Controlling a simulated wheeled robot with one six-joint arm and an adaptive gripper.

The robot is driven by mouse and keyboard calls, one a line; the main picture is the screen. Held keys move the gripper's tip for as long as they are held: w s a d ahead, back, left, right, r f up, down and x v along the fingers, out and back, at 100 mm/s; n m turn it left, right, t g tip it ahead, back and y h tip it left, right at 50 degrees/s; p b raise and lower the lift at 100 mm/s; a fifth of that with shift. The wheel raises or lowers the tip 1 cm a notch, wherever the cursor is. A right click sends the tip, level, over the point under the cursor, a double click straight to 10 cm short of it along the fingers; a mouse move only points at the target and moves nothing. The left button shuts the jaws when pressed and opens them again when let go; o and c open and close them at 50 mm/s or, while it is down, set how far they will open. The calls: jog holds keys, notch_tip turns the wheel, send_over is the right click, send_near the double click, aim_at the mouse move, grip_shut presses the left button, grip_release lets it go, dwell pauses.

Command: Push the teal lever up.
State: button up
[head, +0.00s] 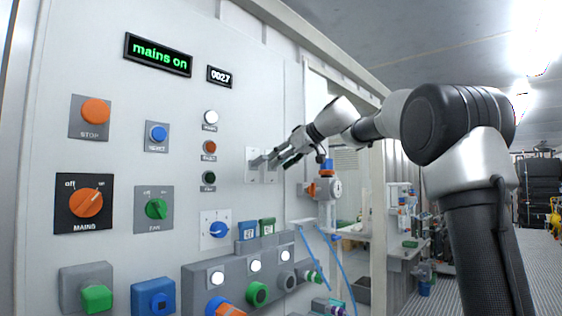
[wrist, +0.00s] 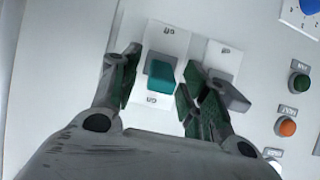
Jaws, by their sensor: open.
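The teal lever (wrist: 161,75) stands on a white switch plate (wrist: 166,38) in the wrist view, between labels reading "off" and "on" that appear upside down. My gripper (wrist: 158,78) is open, with one finger on each side of the teal lever. A gap shows between the lever and the left finger; the right finger is closer, and I cannot tell whether it touches. In the head view my gripper (head: 276,158) is at the two switch plates on the panel, and the teal lever cannot be made out there.
A grey lever (wrist: 230,95) on a neighbouring plate sits just beyond the right finger in the wrist view. Indicator lamps (head: 210,147) are left of the plates in the head view. A valve assembly (head: 326,187) stands right of and below my gripper.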

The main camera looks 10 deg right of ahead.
jog(key=v, duration=1.1)
jog(key=shift+s+d+r, duration=0.2)
jog(key=shift+s, duration=0.05)
